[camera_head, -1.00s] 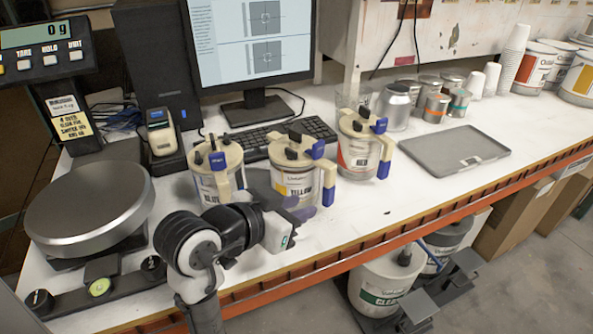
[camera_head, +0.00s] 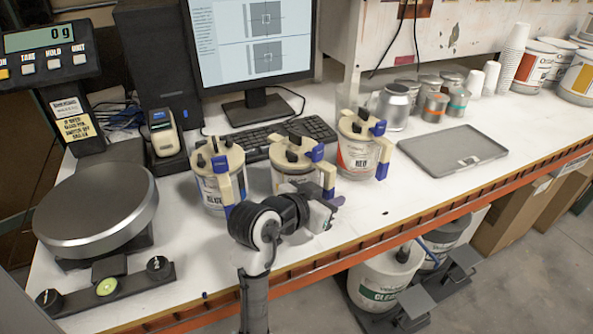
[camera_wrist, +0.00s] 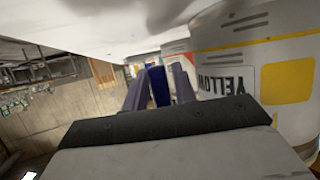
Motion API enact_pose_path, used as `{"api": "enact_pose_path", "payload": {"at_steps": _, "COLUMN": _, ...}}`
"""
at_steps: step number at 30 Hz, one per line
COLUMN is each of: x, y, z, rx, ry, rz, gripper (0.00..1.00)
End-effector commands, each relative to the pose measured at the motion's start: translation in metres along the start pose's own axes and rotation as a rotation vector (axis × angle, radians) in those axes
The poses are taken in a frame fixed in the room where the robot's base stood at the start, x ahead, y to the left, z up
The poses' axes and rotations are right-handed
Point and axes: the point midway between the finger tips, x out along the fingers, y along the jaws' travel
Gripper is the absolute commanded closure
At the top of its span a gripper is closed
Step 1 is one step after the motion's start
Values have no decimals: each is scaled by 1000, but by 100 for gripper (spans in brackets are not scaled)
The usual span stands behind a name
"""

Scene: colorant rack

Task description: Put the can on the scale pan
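A bare silver can (camera_head: 394,108) stands at the back of the bench, right of the red-labelled canister; its contents cannot be told. The scale pan (camera_head: 98,208), a round grey metal disc, is at the left and empty. The scale display (camera_head: 38,40) reads 0 g. My gripper (camera_head: 336,203) is over the front of the bench, just in front of the yellow-labelled canister (camera_head: 292,178), far from the silver can. In the wrist view my gripper (camera_wrist: 160,90) has its fingers apart. A blue handle shows between them, seemingly beyond the tips.
Blue-labelled (camera_head: 210,190) and red-labelled (camera_head: 357,155) canisters with blue handles flank the yellow one. Small cans (camera_head: 435,106) stand beside the silver can. A grey tray (camera_head: 452,150) lies at the right. A dark bar with knobs (camera_head: 107,287) lies before the scale.

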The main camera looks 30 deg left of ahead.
Motion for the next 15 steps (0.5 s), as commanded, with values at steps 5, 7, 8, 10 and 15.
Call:
{"api": "enact_pose_path", "payload": {"at_steps": 5, "x": 0, "y": 0, "z": 0, "rx": 0, "ry": 0, "rz": 0, "gripper": 84}}
{"api": "enact_pose_path", "payload": {"at_steps": 7, "x": 0, "y": 0, "z": 0, "rx": 0, "ry": 0, "rz": 0, "gripper": 94}}
{"api": "enact_pose_path", "payload": {"at_steps": 8, "x": 0, "y": 0, "z": 0, "rx": 0, "ry": 0, "rz": 0, "gripper": 98}}
{"api": "enact_pose_path", "payload": {"at_steps": 10, "x": 0, "y": 0, "z": 0, "rx": 0, "ry": 0, "rz": 0, "gripper": 100}}
{"api": "enact_pose_path", "payload": {"at_steps": 15, "x": -1, "y": 0, "z": 0, "rx": 0, "ry": 0, "rz": 0, "gripper": 100}}
